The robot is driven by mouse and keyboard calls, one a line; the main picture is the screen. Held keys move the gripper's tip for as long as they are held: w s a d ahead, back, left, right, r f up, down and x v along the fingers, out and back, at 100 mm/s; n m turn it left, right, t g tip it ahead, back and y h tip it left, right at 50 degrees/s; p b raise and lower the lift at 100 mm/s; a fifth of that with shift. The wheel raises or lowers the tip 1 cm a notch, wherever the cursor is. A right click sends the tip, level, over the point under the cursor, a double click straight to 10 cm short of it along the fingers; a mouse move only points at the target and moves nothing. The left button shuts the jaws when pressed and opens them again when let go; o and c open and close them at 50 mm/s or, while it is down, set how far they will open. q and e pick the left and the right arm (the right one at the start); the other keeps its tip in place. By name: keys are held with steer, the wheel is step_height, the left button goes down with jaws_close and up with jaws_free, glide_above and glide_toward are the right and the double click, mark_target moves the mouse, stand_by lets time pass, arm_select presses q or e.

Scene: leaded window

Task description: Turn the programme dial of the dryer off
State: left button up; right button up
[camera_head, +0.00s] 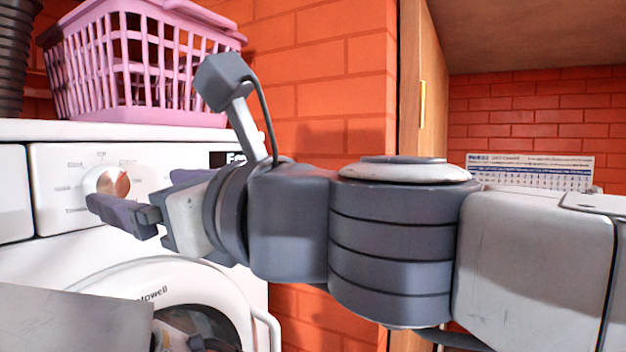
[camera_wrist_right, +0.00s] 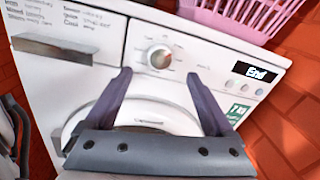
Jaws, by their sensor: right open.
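The programme dial (camera_head: 113,182) is a round white knob with a copper-toned face on the dryer's white front panel. It also shows in the right wrist view (camera_wrist_right: 159,57), with small labels around it that are too small to read. I cannot tell surely which label it points at. My right gripper (camera_head: 135,190) is open and empty. In the head view one finger overlaps the dial's lower edge. In the right wrist view the dial lies between and just beyond the two fingertips (camera_wrist_right: 159,75), apart from both. The dryer's display (camera_wrist_right: 256,74) reads "End". My left gripper is not in view.
A pink basket (camera_head: 140,70) stands on top of the dryer. The round door (camera_head: 190,295) is below the dial. A drawer front with a grey handle (camera_wrist_right: 55,47) lies left of the dial. A brick wall (camera_head: 320,60) and wooden cabinet side (camera_head: 425,60) stand to the right.

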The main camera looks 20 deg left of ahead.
mark_target(112, 185)
steer(key=a, duration=0.2)
steer(key=w+a, duration=0.1)
steer(key=a, duration=0.5)
steer(key=shift+w+a+f+p, duration=0.1)
steer(key=shift+w+a+p, duration=0.05)
steer(key=shift+p, duration=0.25)
steer(key=c, duration=1.4)
